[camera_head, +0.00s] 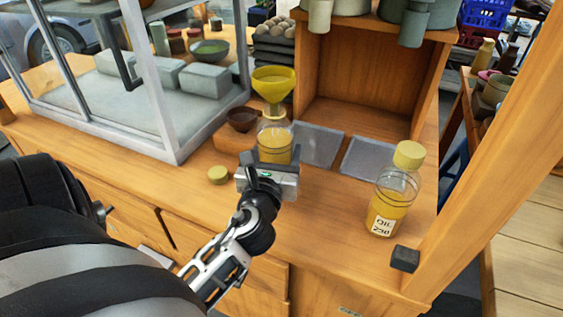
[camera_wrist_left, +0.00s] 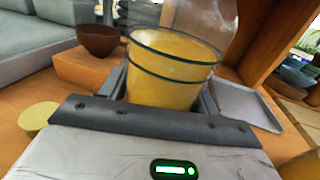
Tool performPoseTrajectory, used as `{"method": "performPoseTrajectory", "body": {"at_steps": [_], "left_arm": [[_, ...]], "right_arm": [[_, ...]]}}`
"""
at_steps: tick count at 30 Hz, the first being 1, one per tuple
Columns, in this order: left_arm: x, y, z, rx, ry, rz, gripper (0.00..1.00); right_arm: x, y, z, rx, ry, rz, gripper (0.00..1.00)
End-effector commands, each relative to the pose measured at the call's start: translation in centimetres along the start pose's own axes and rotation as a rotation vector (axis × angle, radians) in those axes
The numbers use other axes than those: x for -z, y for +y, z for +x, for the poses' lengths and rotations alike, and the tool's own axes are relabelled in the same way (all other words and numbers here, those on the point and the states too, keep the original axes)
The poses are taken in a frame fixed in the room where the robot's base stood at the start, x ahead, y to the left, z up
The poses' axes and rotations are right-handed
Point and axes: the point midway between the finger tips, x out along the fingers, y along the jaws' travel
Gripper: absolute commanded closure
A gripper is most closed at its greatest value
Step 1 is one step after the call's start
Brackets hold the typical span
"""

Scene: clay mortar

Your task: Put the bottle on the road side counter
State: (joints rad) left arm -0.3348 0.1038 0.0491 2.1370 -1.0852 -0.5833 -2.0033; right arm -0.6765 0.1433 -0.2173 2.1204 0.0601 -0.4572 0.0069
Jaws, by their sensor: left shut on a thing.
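A clear bottle (camera_head: 275,146) with yellow liquid stands upright on the wooden counter (camera_head: 330,220), with a yellow funnel (camera_head: 274,83) in its top. My left gripper (camera_head: 268,170) is shut on this bottle low on its body. In the left wrist view the bottle (camera_wrist_left: 172,72) sits between the fingers of the left gripper (camera_wrist_left: 160,100). A second bottle (camera_head: 392,190), with a yellow cap and an oil label, stands upright at the counter's right. A loose yellow cap (camera_head: 218,175) lies left of the gripper; it also shows in the left wrist view (camera_wrist_left: 37,117). My right gripper is not in view.
A small brown bowl (camera_head: 242,119) sits on a wooden block (camera_head: 231,138) beside the held bottle. A metal-framed case (camera_head: 165,130) stands at left, an open wooden box (camera_head: 365,85) behind. Grey trays (camera_head: 318,145) lie right of the bottle. A post (camera_head: 490,130) rises at right.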

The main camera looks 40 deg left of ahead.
Motion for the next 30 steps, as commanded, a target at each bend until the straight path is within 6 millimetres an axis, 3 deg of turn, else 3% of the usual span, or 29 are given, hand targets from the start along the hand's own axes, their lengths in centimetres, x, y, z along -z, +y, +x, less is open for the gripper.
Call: {"method": "performPoseTrajectory", "body": {"at_steps": [1,3,9,17,18,19,30], "left_arm": [[1.49,0.14,-0.03,-0.003,-0.003,-0.001,0.72],[2.03,0.28,-0.05,-0.005,-0.003,0.0,0.72],[1.74,0.35,-0.08,-0.007,-0.003,0.0,0.72],[2.25,0.33,-0.09,-0.006,-0.002,0.001,0.72],[2.26,0.34,-0.1,-0.007,0.001,0.001,0.27],[2.25,0.34,-0.1,-0.007,0.001,0.001,0.19],[1.64,0.33,-0.11,-0.007,0.0,0.0,0.16]], "right_arm": [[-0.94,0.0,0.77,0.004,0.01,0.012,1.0],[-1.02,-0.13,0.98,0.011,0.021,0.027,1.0],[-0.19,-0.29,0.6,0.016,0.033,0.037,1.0],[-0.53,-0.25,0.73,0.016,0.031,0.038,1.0],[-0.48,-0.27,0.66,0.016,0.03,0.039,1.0],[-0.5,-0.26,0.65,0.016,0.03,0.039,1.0],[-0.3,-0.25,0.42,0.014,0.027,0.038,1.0]]}}
